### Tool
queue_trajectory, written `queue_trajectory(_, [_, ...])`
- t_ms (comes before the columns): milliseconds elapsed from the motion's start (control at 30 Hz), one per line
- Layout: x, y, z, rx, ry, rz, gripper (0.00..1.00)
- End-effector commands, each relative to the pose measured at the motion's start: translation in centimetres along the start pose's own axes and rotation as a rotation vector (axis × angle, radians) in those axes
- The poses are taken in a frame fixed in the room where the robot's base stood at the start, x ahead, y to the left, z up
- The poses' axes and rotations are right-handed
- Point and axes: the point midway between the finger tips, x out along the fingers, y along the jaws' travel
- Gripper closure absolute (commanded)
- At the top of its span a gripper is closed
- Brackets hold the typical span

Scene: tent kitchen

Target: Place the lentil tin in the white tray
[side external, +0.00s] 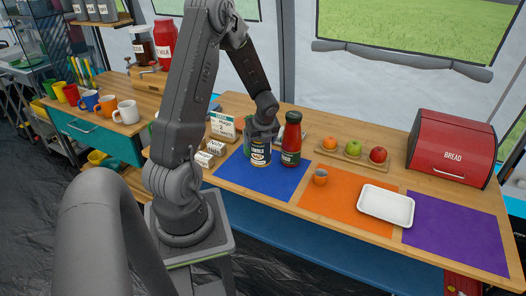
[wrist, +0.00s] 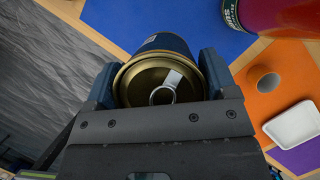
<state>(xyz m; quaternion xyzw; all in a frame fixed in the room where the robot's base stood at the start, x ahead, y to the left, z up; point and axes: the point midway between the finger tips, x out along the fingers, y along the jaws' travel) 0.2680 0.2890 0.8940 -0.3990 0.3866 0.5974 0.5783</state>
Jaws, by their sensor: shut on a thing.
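The lentil tin (side external: 260,153) is dark blue with a lighter label and stands upright over the blue mat in the side external view. My gripper (side external: 263,132) is above it with its fingers around its top. In the wrist view the tin's gold lid with its ring pull (wrist: 160,85) sits between the two fingers, and my gripper (wrist: 158,80) is shut on it. I cannot tell whether the tin's base touches the mat. The white tray (side external: 386,206) is empty and lies across the orange and purple mats. It also shows at the right edge of the wrist view (wrist: 295,124).
A red sauce bottle (side external: 291,140) stands close to the right of the tin. A small orange-brown cup (side external: 320,177) is on the orange mat (side external: 340,205). Behind are a board with fruit (side external: 351,152) and a red bread bin (side external: 452,146). The purple mat (side external: 455,235) is mostly clear.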

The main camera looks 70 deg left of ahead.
Motion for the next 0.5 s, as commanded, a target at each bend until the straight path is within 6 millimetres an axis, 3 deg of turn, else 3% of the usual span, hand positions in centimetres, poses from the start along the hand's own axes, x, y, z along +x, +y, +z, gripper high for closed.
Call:
queue_trajectory(300, [-1.5, -0.6, 0.5, 0.009, -0.002, -0.005, 0.60])
queue_trajectory(367, [-1.7, -1.5, 0.4, 0.026, -0.005, -0.013, 0.60])
queue_trajectory(500, [-2.7, -5.8, -0.6, 0.101, -0.014, -0.042, 0.60])
